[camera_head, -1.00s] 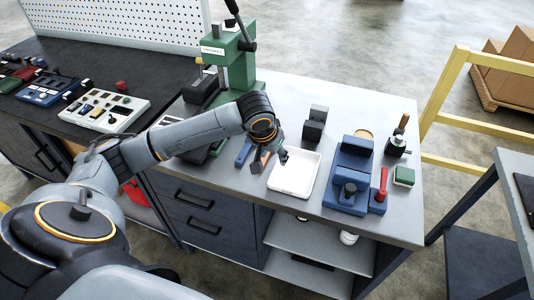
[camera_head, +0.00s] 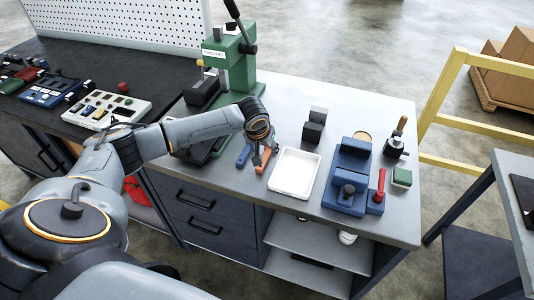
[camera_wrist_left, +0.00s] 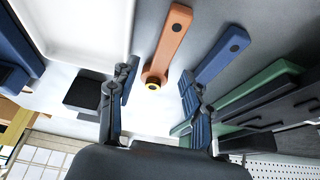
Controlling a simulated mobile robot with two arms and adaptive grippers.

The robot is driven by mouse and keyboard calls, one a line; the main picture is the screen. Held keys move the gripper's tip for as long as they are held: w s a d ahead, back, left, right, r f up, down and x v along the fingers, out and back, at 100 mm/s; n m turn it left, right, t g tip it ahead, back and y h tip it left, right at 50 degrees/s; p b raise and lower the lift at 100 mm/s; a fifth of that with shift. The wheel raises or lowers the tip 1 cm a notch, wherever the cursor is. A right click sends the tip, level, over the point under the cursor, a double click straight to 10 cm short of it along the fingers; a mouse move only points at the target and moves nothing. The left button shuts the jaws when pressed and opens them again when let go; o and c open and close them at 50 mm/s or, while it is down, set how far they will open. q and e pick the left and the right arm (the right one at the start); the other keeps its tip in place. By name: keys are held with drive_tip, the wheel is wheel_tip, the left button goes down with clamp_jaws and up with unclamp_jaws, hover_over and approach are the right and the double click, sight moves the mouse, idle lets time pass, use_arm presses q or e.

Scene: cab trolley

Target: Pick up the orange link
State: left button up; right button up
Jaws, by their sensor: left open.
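The orange link (camera_head: 264,160) lies on the grey bench top, just left of the white tray (camera_head: 279,187). In the left wrist view the orange link (camera_wrist_left: 171,41) is a flat bar with a dark hole at its far end and a ringed hole at its near end. My left gripper (camera_head: 263,160) is open above it. In the left wrist view the fingers (camera_wrist_left: 158,92) stand on either side of the link's near end, with gaps on both sides. My right gripper is not in view.
A blue link (camera_wrist_left: 222,50) lies close beside the orange one, near one finger. Green parts (camera_wrist_left: 262,88) lie beyond it. A blue fixture (camera_head: 349,165) and a black block (camera_head: 314,126) stand right of and behind the tray. A green press (camera_head: 232,65) stands behind.

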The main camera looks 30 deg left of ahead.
sight(267, 154)
use_arm(q)
drive_tip(key=shift+x, duration=1.85)
drive_tip(key=shift+a, duration=0.15)
clamp_jaws()
drive_tip(key=shift+r, duration=0.15)
